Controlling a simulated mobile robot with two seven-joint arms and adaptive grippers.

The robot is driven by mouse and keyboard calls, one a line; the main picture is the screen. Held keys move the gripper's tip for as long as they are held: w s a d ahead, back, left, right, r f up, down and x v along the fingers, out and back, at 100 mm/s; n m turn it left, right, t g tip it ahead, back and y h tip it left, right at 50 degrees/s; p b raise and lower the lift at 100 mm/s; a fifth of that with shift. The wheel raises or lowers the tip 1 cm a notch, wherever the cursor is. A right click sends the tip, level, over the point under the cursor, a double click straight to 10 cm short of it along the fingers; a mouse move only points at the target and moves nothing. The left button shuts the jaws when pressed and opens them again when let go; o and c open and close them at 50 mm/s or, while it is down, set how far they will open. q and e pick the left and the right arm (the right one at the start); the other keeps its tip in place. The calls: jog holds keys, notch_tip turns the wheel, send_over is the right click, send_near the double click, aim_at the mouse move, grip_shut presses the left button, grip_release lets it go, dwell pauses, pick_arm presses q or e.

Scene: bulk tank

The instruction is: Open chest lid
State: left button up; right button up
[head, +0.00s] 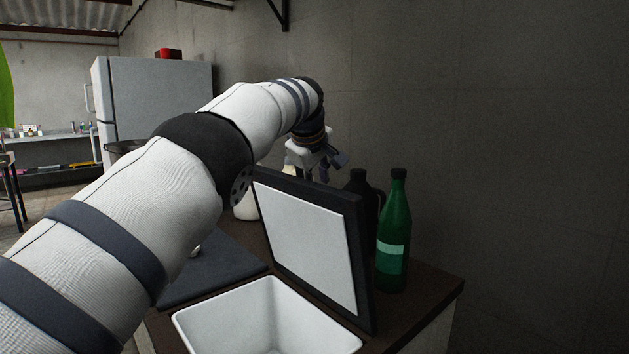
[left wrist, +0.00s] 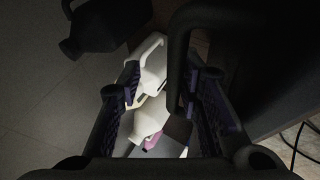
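The chest (head: 270,318) is a white-lined open box on the cabinet top. Its lid (head: 315,232), dark-framed with a white inner panel, stands about upright, tilted slightly back, on the box's right side. My left gripper (head: 318,162) is behind the lid's far upper edge, partly hidden by it. In the left wrist view my left gripper (left wrist: 167,84) has its purple-padded fingers spread apart. A dark handle-like loop (left wrist: 178,55) shows near the right finger; I cannot tell whether they touch. My right gripper is not in view.
A green bottle (head: 394,235) and a black jug (head: 360,190) stand right of the lid. A white jug (left wrist: 152,65) shows beyond the fingers. A dark flat panel (head: 215,265) lies left of the chest. The wall is close on the right.

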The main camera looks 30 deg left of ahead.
pick_arm(q)
jog(key=v, duration=1)
jog(key=shift+d+r, duration=0.3)
jog(key=shift+d, duration=0.05)
jog(key=shift+f, duration=0.1)
